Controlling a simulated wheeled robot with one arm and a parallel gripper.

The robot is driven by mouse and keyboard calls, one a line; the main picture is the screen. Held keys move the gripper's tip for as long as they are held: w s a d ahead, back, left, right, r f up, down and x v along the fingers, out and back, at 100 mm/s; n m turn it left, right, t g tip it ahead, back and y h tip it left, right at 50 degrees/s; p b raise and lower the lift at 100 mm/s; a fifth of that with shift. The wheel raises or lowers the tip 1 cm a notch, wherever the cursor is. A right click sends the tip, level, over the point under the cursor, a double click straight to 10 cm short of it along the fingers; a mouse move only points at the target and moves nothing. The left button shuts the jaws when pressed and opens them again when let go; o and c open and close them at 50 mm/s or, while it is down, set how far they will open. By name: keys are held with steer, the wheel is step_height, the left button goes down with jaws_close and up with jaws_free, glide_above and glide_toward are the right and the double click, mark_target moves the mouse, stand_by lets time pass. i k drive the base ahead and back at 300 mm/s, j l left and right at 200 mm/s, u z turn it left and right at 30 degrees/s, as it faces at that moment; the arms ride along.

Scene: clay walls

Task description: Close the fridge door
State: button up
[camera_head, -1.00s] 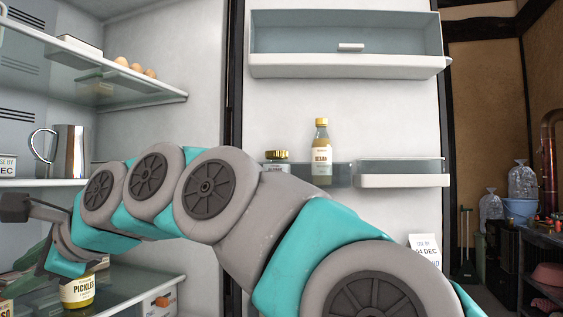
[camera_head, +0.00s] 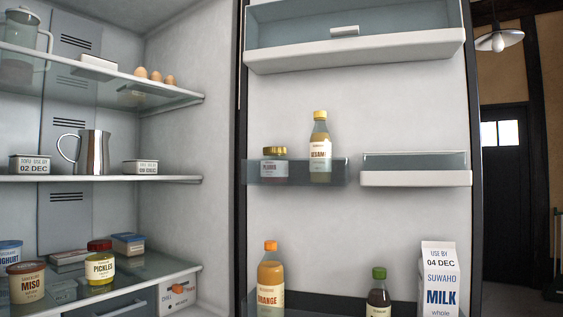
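The fridge door (camera_head: 400,115) stands wide open, its inner face turned to me on the right of the view. It has a long upper bin (camera_head: 355,52) and smaller middle bins, the right one (camera_head: 415,178) empty-looking. The fridge interior (camera_head: 185,140) fills the left side, with its shelves in full view. The door's dark edge (camera_head: 475,150) borders the room at the right. My gripper and arm are not in view.
A sesame bottle (camera_head: 320,150) and a plum jar (camera_head: 275,165) stand in the middle bin. An orange bottle (camera_head: 270,283), a dark bottle (camera_head: 378,295) and a milk carton (camera_head: 439,283) stand lower on the door. A dark room door (camera_head: 504,190) is beyond.

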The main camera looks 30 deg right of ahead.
mark_target(415, 90)
steer(key=k+l+u, duration=0.2)
steer(key=l, duration=0.35)
steer(key=l+u, duration=0.25)
steer(key=l, duration=0.3)
steer(key=k+l+u, duration=0.2)
steer(key=l, duration=0.3)
steer(key=k+l+u, duration=0.2)
steer(key=l, duration=0.25)
steer(key=k+l+u, duration=0.2)
steer(key=k+l, duration=0.15)
steer(key=k+l+u, duration=0.25)
steer(key=l, duration=0.2)
steer(key=l+u, duration=0.25)
steer(key=l, duration=0.3)
steer(key=l+u, duration=0.25)
steer(key=l, duration=0.3)
steer(key=k+l+u, duration=0.25)
steer(key=l, duration=0.3)
steer(key=k+l+u, duration=0.15)
steer(key=l, duration=0.8)
steer(key=i, duration=0.05)
